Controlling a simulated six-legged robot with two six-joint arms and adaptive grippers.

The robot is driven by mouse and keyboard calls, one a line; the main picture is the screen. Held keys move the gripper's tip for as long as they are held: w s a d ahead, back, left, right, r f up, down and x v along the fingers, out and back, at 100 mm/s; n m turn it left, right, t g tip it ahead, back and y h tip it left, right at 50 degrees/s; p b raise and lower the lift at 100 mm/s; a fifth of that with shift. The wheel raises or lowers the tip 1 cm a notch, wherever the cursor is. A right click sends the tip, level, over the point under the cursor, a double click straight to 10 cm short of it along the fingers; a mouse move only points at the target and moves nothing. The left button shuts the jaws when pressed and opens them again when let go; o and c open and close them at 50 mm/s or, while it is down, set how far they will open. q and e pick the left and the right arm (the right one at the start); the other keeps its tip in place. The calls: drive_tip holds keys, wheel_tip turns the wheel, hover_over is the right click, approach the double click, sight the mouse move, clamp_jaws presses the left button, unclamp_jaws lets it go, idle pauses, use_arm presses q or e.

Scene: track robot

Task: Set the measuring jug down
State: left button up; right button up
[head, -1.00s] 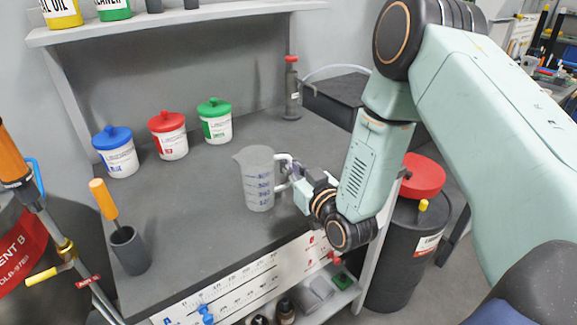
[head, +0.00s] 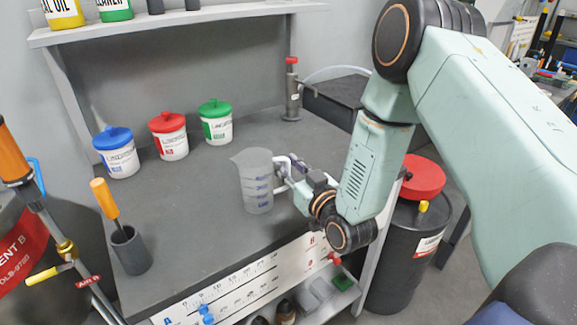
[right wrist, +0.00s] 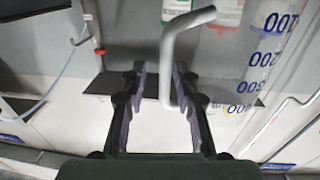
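The measuring jug (head: 256,182) is clear grey plastic with blue marks. It stands upright on the dark grey bench top (head: 200,235) in the head view. Its handle points right, toward my right gripper (head: 292,172). In the right wrist view the jug's marked side (right wrist: 262,60) is at the upper right. The pale handle (right wrist: 168,60) reaches down between the fingers of my right gripper (right wrist: 158,85), close to the right-hand finger. The fingers are apart, with a clear gap on the handle's left side. My left gripper is out of view.
Blue-, red- and green-lidded tubs (head: 168,138) stand behind the jug. A dark cup with an orange-handled tool (head: 130,252) is at front left. The bench around the jug is clear.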

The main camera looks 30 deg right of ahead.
drive_tip(key=shift+r, duration=0.25)
drive_tip(key=s+p, duration=0.1)
drive_tip(key=s, duration=1)
drive_tip(key=shift+s+d+p, duration=0.25)
drive_tip(key=shift+s+p, duration=0.1)
drive_tip(key=shift+s, duration=0.05)
drive_tip(key=s+a+f+g, duration=0.1)
drive_tip(key=f, duration=0.1)
drive_tip(key=a+f+g, duration=0.1)
drive_tip(key=f+g, duration=0.1)
drive_tip(key=f, duration=0.1)
drive_tip(key=s+a+f+g+y, duration=0.1)
drive_tip(key=f, duration=0.2)
drive_tip(key=shift+s+a+f+n, duration=0.1)
drive_tip(key=shift+s+a+n, duration=0.15)
drive_tip(key=shift+s+n, duration=0.05)
drive_tip(key=s+a+f+g, duration=0.3)
drive_tip(key=s+f+g, duration=0.35)
drive_tip(key=f, duration=0.25)
drive_tip(key=s+f+g+h, duration=0.1)
drive_tip(key=s+f+g, duration=0.2)
drive_tip(key=s, duration=0.6)
drive_tip(key=s+f+m+g+h, duration=0.1)
drive_tip(key=s+f+g, duration=0.2)
drive_tip(key=s, duration=0.5)
drive_tip(key=shift+s+d+m+g, duration=0.3)
drive_tip(key=shift+s+d+g, duration=0.1)
drive_tip(key=shift+g, duration=0.35)
drive_tip(key=shift+w, duration=0.1)
